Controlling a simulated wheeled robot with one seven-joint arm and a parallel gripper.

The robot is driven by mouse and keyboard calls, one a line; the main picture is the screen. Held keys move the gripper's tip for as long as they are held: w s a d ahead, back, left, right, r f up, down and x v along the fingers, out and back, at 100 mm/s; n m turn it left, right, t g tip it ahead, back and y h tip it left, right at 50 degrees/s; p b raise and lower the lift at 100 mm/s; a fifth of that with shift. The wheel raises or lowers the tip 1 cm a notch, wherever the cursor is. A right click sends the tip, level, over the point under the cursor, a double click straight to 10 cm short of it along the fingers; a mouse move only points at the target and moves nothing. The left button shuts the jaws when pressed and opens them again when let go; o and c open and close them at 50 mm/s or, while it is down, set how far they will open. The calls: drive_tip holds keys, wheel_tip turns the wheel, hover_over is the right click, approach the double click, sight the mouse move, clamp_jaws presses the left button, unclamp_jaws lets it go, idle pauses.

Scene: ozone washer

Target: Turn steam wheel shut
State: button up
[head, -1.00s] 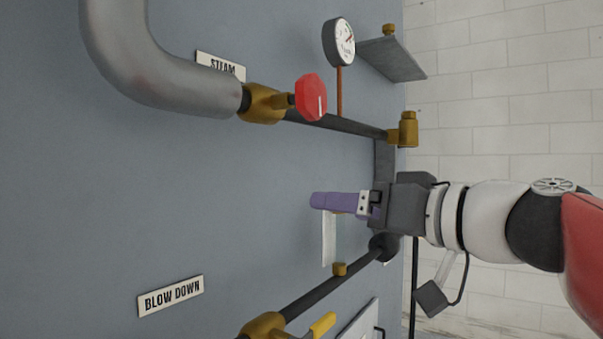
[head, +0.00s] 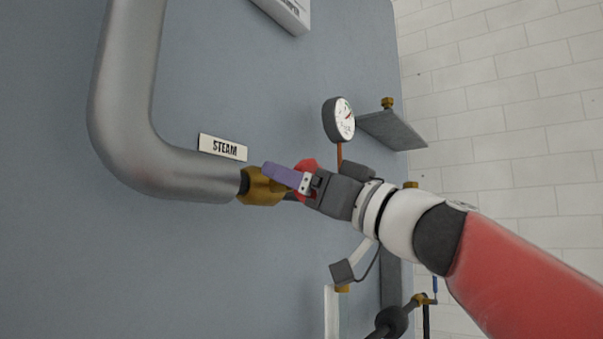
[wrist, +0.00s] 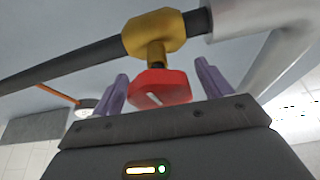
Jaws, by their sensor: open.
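The red steam wheel (wrist: 160,88) sits on a brass valve (wrist: 154,34) in the steam pipe. In the wrist view it lies between the two purple fingers of my gripper (wrist: 162,90), with a gap showing on each side. My gripper is open around the wheel. In the head view, my gripper (head: 283,174) covers most of the wheel (head: 306,165), and only its red edge shows. The brass valve (head: 262,187) is partly behind the purple finger. The STEAM label (head: 222,147) is on the grey panel beside the pipe.
A thick grey pipe (head: 128,110) bends into the valve. A pressure gauge (head: 339,119) and a grey bracket shelf (head: 392,128) are close to my wrist. A second pipe with a black fitting (head: 392,322) is lower down. The grey panel (head: 200,270) below the valve is clear.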

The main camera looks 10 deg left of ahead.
drive_tip(key=shift+c, duration=0.4)
drive_tip(key=c, duration=0.9)
